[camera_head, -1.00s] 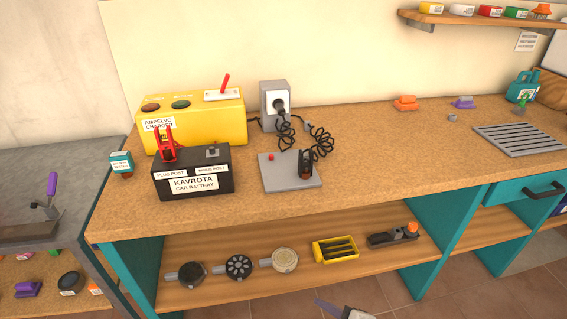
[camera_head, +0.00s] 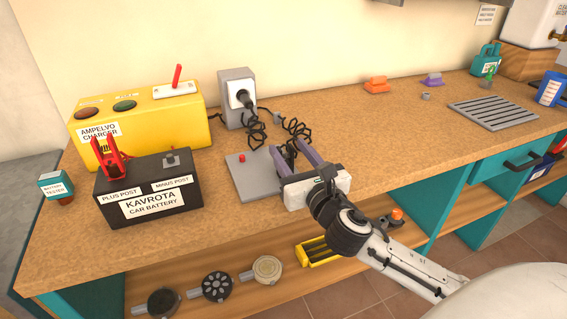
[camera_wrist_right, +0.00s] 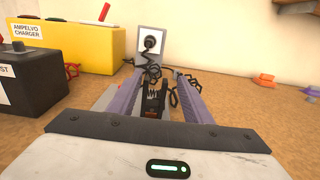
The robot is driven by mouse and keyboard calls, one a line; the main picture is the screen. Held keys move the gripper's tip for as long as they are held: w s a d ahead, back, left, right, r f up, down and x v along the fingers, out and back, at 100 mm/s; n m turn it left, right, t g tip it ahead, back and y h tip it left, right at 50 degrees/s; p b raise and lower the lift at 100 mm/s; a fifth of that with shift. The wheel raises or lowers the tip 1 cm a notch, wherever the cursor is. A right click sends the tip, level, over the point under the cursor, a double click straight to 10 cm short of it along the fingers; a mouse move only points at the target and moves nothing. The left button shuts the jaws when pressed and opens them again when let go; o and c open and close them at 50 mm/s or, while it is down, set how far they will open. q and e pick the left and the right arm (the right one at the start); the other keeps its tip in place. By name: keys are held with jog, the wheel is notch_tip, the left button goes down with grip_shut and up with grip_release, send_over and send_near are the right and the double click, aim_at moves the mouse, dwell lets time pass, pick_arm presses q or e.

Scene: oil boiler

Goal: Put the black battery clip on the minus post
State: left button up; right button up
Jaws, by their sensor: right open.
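The black battery clip (camera_wrist_right: 154,99) stands on the grey plate (camera_head: 246,176); in the head view my right gripper mostly hides it. My right gripper (camera_head: 296,147) is open, its two fingers pointing at the clip. In the right wrist view the clip shows between the fingers (camera_wrist_right: 153,92), with no clear grip on it. The car battery (camera_head: 150,203) stands left of the plate. Its minus post (camera_head: 171,157) is bare at the battery's right end. A red clip (camera_head: 108,160) sits at the plus post end. My left gripper is out of view.
The yellow charger (camera_head: 140,125) stands behind the battery. A grey socket box (camera_head: 238,97) with a black plug and coiled cables is behind the plate. A battery tester (camera_head: 56,187) is at the left. The bench between battery and plate is clear.

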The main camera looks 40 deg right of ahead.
jog(key=x, duration=0.5)
jog(key=shift+w+a+f, duration=0.1)
jog(key=shift+w+a, duration=0.15)
jog(key=shift+w, duration=0.2)
grip_shut()
